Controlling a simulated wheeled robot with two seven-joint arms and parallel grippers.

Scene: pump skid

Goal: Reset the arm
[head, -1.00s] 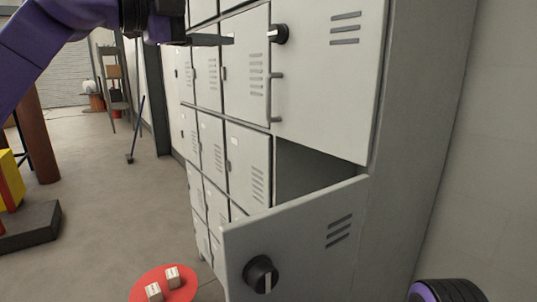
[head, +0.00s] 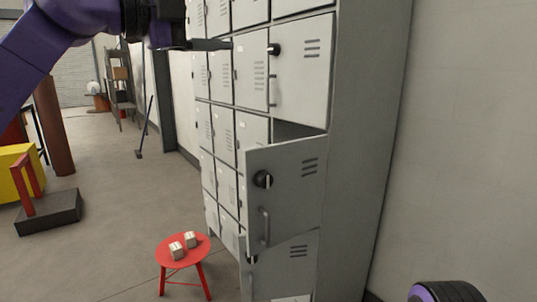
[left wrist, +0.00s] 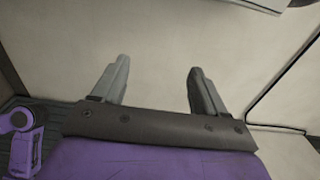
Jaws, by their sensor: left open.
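My left arm (head: 50,38) is purple and comes in from the upper left of the head view. My left gripper (head: 222,44) is raised in front of the upper lockers. In the left wrist view its two grey fingers (left wrist: 158,85) stand apart with nothing between them. Only a dark-rimmed purple part of my right arm (head: 445,291) shows at the lower right of the head view; its gripper is out of frame.
A grey locker bank (head: 365,140) stands ahead, with one locker door (head: 290,200) swung open. A red stool (head: 172,254) with two small boxes (head: 183,245) stands lower left of it. A yellow and red object (head: 18,175) is at the far left. Floor between is clear.

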